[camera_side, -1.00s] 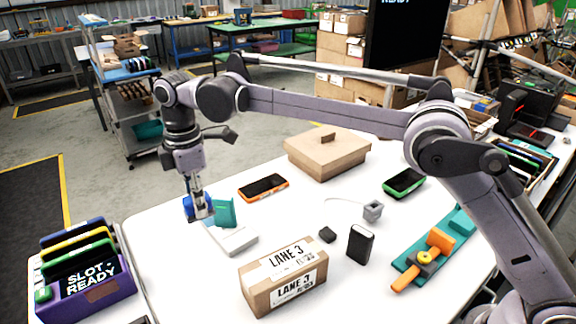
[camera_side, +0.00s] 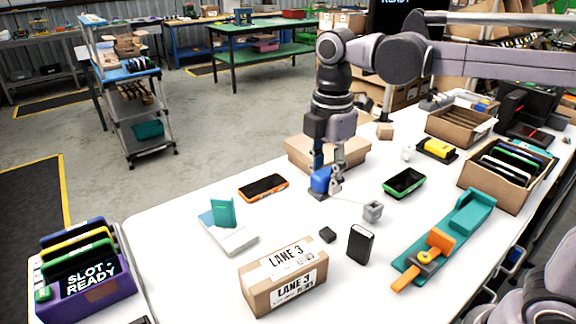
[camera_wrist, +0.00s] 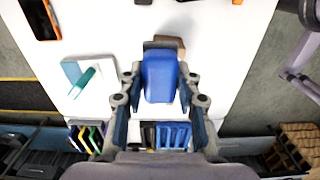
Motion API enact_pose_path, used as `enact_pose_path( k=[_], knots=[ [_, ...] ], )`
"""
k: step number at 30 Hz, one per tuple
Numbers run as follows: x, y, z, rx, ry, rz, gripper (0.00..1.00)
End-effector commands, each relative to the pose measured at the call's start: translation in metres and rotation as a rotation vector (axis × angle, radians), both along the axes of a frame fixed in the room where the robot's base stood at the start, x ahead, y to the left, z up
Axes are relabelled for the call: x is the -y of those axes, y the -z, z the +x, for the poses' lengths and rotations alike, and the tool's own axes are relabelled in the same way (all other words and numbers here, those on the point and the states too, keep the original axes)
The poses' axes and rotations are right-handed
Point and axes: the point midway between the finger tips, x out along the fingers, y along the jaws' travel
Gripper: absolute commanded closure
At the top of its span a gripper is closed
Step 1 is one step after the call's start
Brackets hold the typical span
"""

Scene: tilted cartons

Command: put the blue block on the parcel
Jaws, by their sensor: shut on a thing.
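The blue block (camera_side: 321,180) is held up in the air by my gripper (camera_side: 328,176). In the wrist view the blue block (camera_wrist: 160,78) sits between the two fingers of my gripper (camera_wrist: 159,88), which is shut on it. The parcel is a brown carton (camera_side: 257,299) with white "LANE 3" labels, standing on the front part of the white table, below and left of my gripper in the side view. In the wrist view a brown strip of the parcel (camera_wrist: 178,43) shows behind the block, which hides most of it. The block is apart from the parcel.
A white stand with a teal piece (camera_side: 232,238) is left of the parcel. A flat tan carton (camera_side: 298,150) is behind my gripper. An orange-edged phone (camera_side: 263,187) lies further left.

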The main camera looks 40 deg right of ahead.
Motion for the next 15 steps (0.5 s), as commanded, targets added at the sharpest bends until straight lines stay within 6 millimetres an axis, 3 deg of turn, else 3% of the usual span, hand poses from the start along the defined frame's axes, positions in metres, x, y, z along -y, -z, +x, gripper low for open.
enact_pose_path(
  k=[7, 15],
  knots=[
    [0.005, 0.006, -0.015, 0.0, -0.009, 0.0, 1.0],
    [-0.043, 0.034, -0.014, 0.0, -0.014, 0.0, 1.0]
  ],
)
